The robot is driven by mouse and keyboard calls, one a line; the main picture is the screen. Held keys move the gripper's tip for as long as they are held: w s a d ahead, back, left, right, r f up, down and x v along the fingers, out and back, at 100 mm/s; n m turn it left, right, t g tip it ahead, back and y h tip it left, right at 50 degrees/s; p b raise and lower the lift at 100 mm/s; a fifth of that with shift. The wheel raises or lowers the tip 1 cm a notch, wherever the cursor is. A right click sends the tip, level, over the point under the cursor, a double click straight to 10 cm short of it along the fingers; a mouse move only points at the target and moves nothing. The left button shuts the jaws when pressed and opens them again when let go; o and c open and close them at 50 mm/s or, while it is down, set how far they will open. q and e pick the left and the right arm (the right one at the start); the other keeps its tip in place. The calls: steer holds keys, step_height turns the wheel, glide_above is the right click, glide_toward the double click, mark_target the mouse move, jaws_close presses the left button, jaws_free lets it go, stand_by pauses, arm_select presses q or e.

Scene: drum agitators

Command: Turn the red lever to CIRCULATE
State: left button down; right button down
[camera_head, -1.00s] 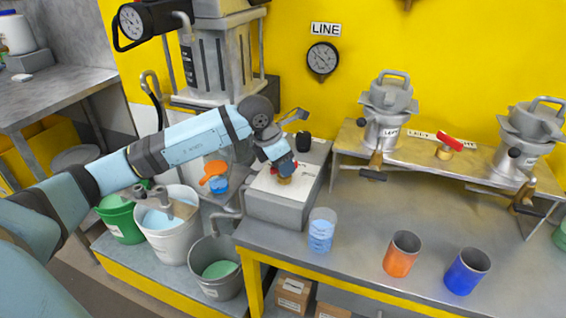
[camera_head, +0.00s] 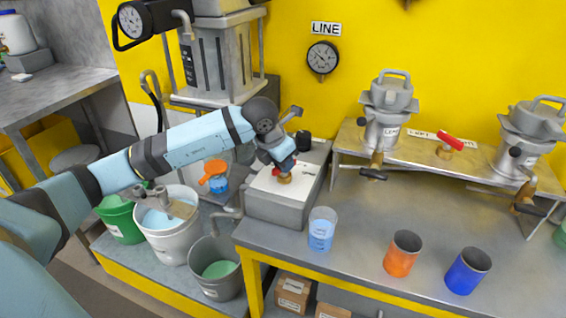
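A red lever on a brass valve (camera_head: 284,178) sits on top of a grey box (camera_head: 275,208) with a pale top plate. My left gripper (camera_head: 282,167) reaches down over this lever from the left, with its fingertips at it. The fingers and wrist cover most of the lever, so its direction and the gap between the fingers are unclear. A second red lever (camera_head: 451,140) on a brass base stands on the raised shelf, between two grey lidded vessels. The lettering on the plates is too small to read. My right gripper is not in view.
A cup of blue liquid (camera_head: 321,229), an orange cup (camera_head: 402,254) and a blue cup (camera_head: 466,271) stand on the bench (camera_head: 350,268). A black knob (camera_head: 303,140) is behind the box. Buckets stand below left. A LINE gauge (camera_head: 323,57) hangs on the yellow wall.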

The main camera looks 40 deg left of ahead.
arm_select(q)
steer(key=n+y, duration=0.1)
steer(key=n, duration=0.1)
steer(key=shift+d+n, duration=0.1)
steer(key=shift+n, duration=0.2)
steer(key=shift+n+y+b, duration=0.35)
steer(key=shift+n+y, duration=0.15)
steer(key=shift+n, duration=0.9)
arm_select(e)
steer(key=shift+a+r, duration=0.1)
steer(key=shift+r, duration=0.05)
arm_select(q)
steer(key=c, duration=1.1)
jaws_free()
steer(key=shift+c, duration=0.2)
steer(key=p+v, duration=0.1)
steer(key=v, duration=1.3)
steer(key=shift+p, duration=0.3)
